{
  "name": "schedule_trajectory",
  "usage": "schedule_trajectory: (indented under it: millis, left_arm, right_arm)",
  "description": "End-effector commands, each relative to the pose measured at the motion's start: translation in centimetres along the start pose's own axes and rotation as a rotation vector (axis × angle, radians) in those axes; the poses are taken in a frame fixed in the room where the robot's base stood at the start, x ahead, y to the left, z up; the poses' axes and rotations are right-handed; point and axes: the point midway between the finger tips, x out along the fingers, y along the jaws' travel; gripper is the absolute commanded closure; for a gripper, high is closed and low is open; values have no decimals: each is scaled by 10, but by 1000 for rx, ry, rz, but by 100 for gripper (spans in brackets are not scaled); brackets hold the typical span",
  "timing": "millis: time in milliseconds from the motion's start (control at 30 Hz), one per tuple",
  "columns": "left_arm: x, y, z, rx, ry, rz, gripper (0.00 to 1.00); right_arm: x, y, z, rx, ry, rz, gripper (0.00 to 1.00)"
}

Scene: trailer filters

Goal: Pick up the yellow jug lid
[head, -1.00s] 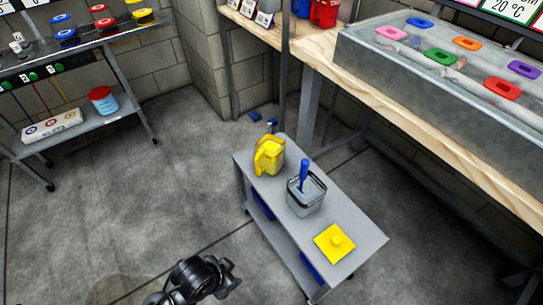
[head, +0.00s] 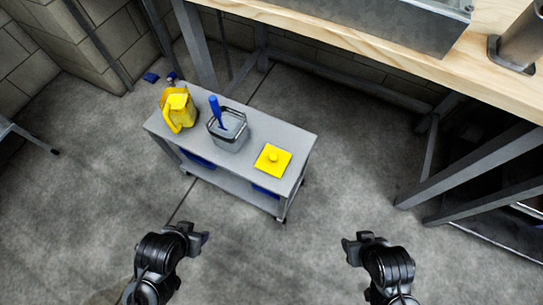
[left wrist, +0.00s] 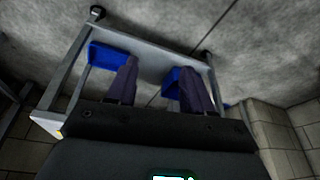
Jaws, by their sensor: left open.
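The yellow jug lid (head: 273,159), a flat square with a round knob, lies on the right end of the grey cart's top (head: 297,140) in the head view. The yellow jug (head: 177,108) stands upright at the cart's left end. My left gripper (head: 203,238) is in front of the cart, below and left of the lid, apart from it. In the left wrist view its two fingers (left wrist: 160,88) are spread with nothing between them. My right gripper (head: 352,243) is to the lower right of the lid, apart from it; its jaw opening is unclear.
A grey square container (head: 229,136) with a blue-handled tool (head: 215,108) stands between jug and lid. Blue bins (left wrist: 107,57) sit on the cart's lower shelf. A wooden workbench (head: 400,48) runs behind and right. The floor in front of the cart is clear.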

Motion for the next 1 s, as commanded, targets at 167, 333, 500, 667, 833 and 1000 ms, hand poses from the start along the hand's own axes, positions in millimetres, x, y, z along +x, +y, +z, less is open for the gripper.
schedule_trajectory:
  millis: [167, 333, 500, 667, 833, 1000]
  left_arm:
    - [0, 0, 0, 0, 0, 0, 49]
    - [0, 0, 0, 0, 0, 0, 49]
    - [0, 0, 0, 0, 0, 0, 40]
    - [0, 0, 0, 0, 0, 0, 15]
    - [0, 0, 0, 1, 0, -1, 0]
    - [-2, -1, -1, 3, 0, -3, 0]
  right_arm:
    - [0, -1, 0, 4, 1, -3, 57]
    - [0, -1, 0, 4, 1, -3, 57]
    - [0, -1, 0, 4, 1, -3, 57]
    - [0, 0, 0, 2, 1, -2, 57]
    - [0, 1, 0, -3, 0, 2, 57]
    - [-2, 1, 0, -6, 0, 4, 57]
